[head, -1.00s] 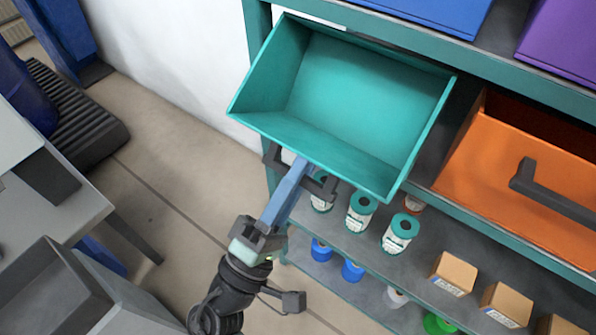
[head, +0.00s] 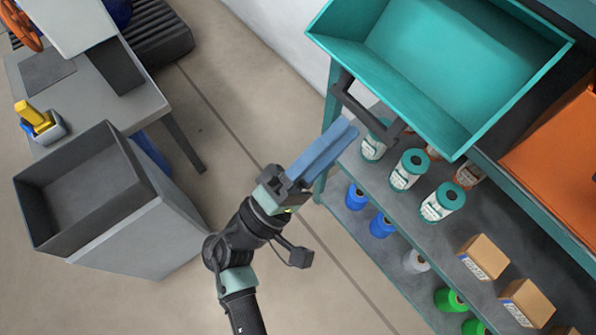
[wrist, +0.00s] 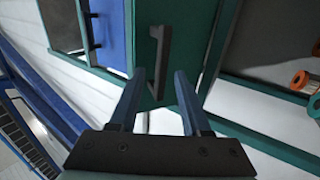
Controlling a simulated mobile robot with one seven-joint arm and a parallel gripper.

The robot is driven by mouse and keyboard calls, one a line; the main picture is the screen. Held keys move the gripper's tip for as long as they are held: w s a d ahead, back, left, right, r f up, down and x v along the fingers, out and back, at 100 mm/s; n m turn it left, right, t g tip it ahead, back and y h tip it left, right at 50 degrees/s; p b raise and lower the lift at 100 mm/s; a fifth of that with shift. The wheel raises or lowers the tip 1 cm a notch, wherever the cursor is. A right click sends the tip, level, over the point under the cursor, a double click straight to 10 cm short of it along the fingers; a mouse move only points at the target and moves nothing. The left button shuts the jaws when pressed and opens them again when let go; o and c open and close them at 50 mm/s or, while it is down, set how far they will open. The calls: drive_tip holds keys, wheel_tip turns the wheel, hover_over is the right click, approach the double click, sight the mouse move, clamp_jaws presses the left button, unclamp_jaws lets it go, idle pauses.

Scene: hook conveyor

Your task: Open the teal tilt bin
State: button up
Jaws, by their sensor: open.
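The teal tilt bin (head: 445,65) is tipped forward on the shelf, its empty inside facing up in the head view. Its dark handle (head: 365,108) juts from the lower front. In the wrist view the bin's front (wrist: 182,60) and the dark handle (wrist: 157,65) lie ahead, beyond the fingertips. My gripper (head: 338,142) has blue fingers, is open and empty, and is apart from the handle, to its lower left in the head view. In the wrist view my gripper (wrist: 155,80) shows its two fingers spread apart.
An orange bin (head: 560,155) is right of the teal one. The shelf below (head: 385,205) holds teal-lidded jars (head: 408,170), spools and boxes (head: 483,258). A grey open-topped container (head: 75,185) and a desk (head: 95,90) stand left. Floor between is clear.

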drive_tip(key=v, duration=0.8)
drive_tip(key=shift+b, duration=0.35)
